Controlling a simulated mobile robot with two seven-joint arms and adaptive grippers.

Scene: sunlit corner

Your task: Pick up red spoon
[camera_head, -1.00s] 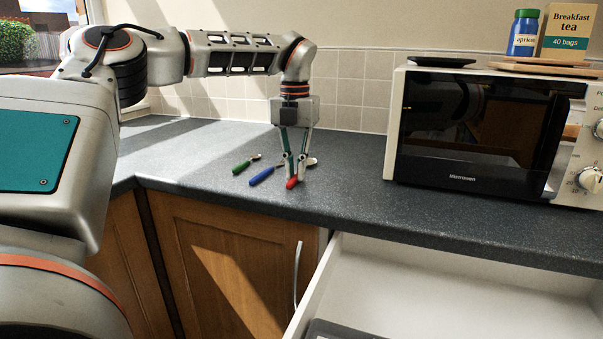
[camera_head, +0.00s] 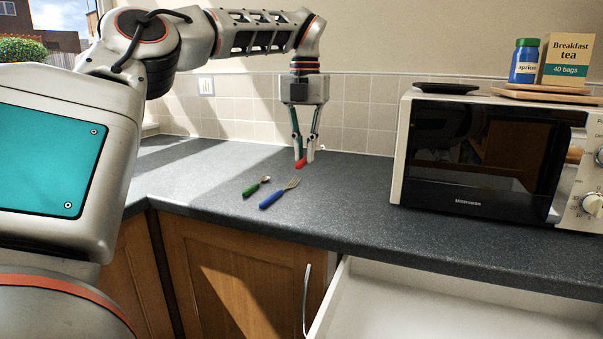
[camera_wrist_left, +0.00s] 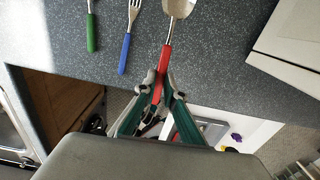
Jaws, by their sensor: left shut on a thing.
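My left gripper (camera_head: 304,158) is shut on the red spoon (camera_head: 301,162) and holds it above the worktop. In the left wrist view the spoon's red handle (camera_wrist_left: 162,72) is between the fingertips (camera_wrist_left: 160,85), with its metal bowl (camera_wrist_left: 178,8) pointing away at the top edge. In the head view the gripper hides much of the spoon, and only a small bright bit of its bowl shows right of the fingers. My right gripper is not in view.
A green-handled spoon (camera_head: 257,186) and a blue-handled fork (camera_head: 278,193) lie on the dark worktop (camera_head: 225,178). A microwave (camera_head: 480,150) stands to the right. Below the worktop edge a white drawer (camera_head: 420,305) is open. The worktop around the two utensils is clear.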

